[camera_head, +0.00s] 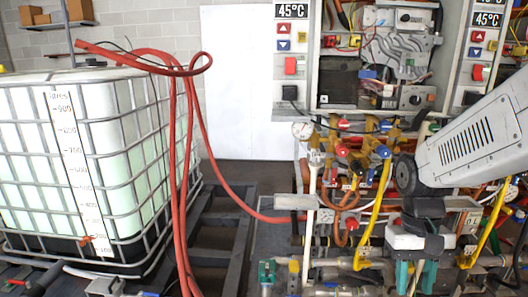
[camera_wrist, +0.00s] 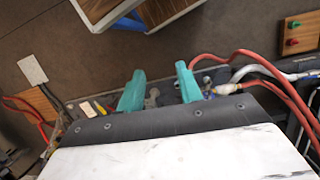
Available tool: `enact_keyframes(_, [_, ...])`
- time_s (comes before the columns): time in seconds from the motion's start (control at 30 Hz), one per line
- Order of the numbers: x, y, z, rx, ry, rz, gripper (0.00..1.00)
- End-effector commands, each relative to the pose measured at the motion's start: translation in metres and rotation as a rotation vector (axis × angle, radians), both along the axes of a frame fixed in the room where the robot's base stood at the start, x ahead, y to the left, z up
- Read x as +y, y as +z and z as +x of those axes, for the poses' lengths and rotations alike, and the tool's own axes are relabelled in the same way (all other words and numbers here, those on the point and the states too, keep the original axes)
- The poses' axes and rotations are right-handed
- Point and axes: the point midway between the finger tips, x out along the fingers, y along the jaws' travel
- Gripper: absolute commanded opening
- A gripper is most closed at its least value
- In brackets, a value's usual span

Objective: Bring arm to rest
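My gripper (camera_head: 414,285) hangs at the lower right of the head view, pointing down in front of the heater's pipes and valves. Its two teal fingers stand apart with nothing seen between them. In the wrist view my gripper (camera_wrist: 160,78) also shows its teal fingers spread, with a dark surface and small fittings beyond them. My grey-white arm link comes in from the right edge of the head view. An open heater unit (camera_head: 378,60) stands behind the arm, and part of its piping is hidden by the arm and gripper.
Yellow hoses (camera_head: 375,215) and valves crowd around my gripper. Red hoses (camera_head: 178,150) loop down beside a caged white tank (camera_head: 125,140) on the left. The wrist view shows red hoses (camera_wrist: 265,65), a wooden box (camera_wrist: 140,12) and a small button board (camera_wrist: 301,33).

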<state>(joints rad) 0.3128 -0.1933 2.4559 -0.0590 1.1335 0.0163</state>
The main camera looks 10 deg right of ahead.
Motion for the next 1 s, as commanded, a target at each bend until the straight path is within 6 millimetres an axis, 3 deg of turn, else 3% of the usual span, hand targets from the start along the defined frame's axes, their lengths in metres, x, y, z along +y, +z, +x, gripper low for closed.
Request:
enact_keyframes(0.03, [0.015, 0.014, -0.010, -0.026, 0.031, 0.004, 0.35])
enact_keyframes(0.2, [0.052, 0.046, -0.041, -0.119, 0.118, 0.012, 0.35])
enact_keyframes(0.4, [0.078, 0.073, -0.058, -0.285, 0.221, -0.005, 0.35])
enact_keyframes(0.6, [0.089, 0.090, -0.064, -0.376, 0.286, -0.011, 0.35])
enact_keyframes(1.0, [0.091, 0.090, -0.063, -0.374, 0.296, -0.008, 0.35])
